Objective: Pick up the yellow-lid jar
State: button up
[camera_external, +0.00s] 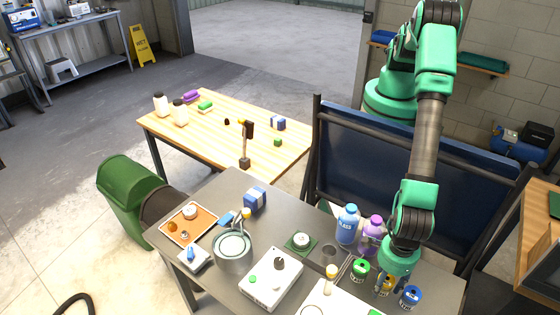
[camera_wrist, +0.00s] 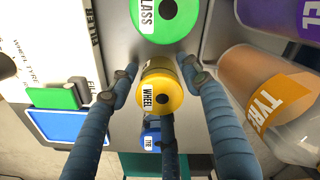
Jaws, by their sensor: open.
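The yellow-lid jar (camera_wrist: 158,88), with a white label reading WHEEL, stands upright between the fingers of my gripper (camera_wrist: 161,76) in the wrist view. The fingers are open, one on each side of the lid and a third below it in the picture. I cannot tell whether any finger touches the jar. In the external view my gripper (camera_external: 388,277) is low over the grey table at the right, and the yellow-lid jar (camera_external: 385,285) is partly hidden by it.
The green-lid jar (camera_external: 360,268) and the blue-lid jar (camera_external: 410,296) stand close on either side. A purple bottle (camera_external: 371,233) and a blue bottle (camera_external: 347,224) stand behind. A green and blue item (camera_wrist: 60,97) lies at left in the wrist view.

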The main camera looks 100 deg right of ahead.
aim_at(387, 279)
jog(key=c, duration=0.8)
jog(key=shift+r, duration=5.05)
